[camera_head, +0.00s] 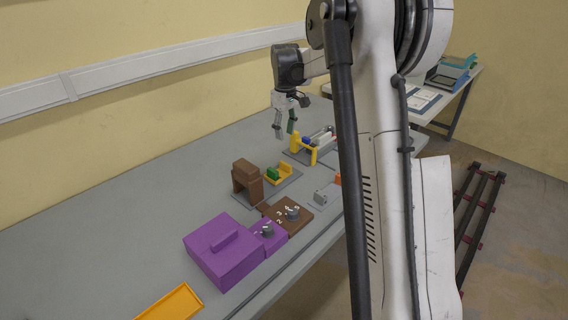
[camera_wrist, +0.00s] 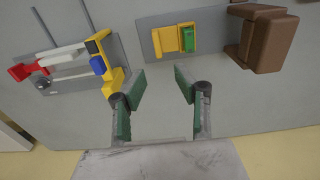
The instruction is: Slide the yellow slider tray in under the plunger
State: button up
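The yellow slider tray (camera_head: 285,168) lies on a grey base plate, with a green block (camera_head: 272,173) at its end towards the brown arch-shaped housing (camera_head: 246,180). The tray (camera_wrist: 166,40), green block (camera_wrist: 188,38) and housing (camera_wrist: 268,42) also show in the wrist view. The tray stands outside the housing. I cannot make out the plunger itself; the housing may hide it. My gripper (camera_head: 285,131) hangs above the bench beyond the tray, pointing down. In the wrist view its green-padded fingers (camera_wrist: 160,80) are apart with nothing between them.
A yellow frame with blue and white parts (camera_head: 309,147) stands close to the tray. A purple box (camera_head: 223,250), a brown dial box (camera_head: 288,215) and an orange tray (camera_head: 172,303) lie nearer the camera. The bench (camera_head: 140,200) is bare along the wall side.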

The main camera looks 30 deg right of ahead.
aim_at(286, 163)
jog(key=f, duration=1.4)
jog(key=shift+w+d+f+b, duration=0.2)
jog(key=shift+d+f+b, duration=0.05)
jog(key=shift+d+b, duration=0.1)
grip_shut()
